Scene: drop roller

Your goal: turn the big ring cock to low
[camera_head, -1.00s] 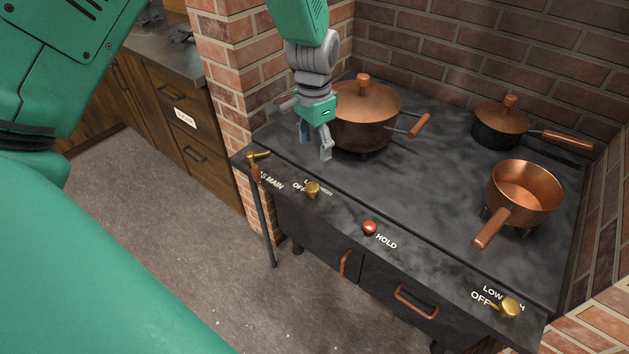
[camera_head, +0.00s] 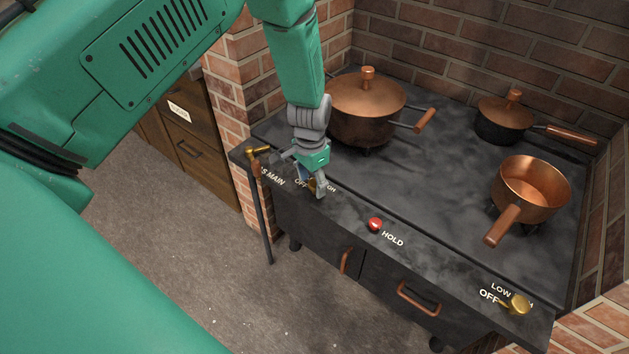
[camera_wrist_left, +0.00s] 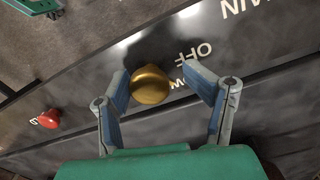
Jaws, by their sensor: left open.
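My left gripper (camera_head: 312,182) is over the front panel of the range at the left brass cock (camera_wrist_left: 150,86), which is mostly hidden behind the fingers in the head view. In the left wrist view the gripper (camera_wrist_left: 157,75) is open, its two fingers on either side of the round brass knob. The knob is nearer the left finger; I cannot tell if they touch. The "OFF" lettering shows close to the knob, and the low and high lettering is partly covered. A second brass cock (camera_head: 519,304) sits at the panel's right end.
A red HOLD button (camera_head: 375,225) is on the panel to the right. A brass gas main lever (camera_head: 258,151) is at the left corner. A big lidded copper pot (camera_head: 366,108), a small lidded pot (camera_head: 503,120) and an open saucepan (camera_head: 530,188) stand on the range.

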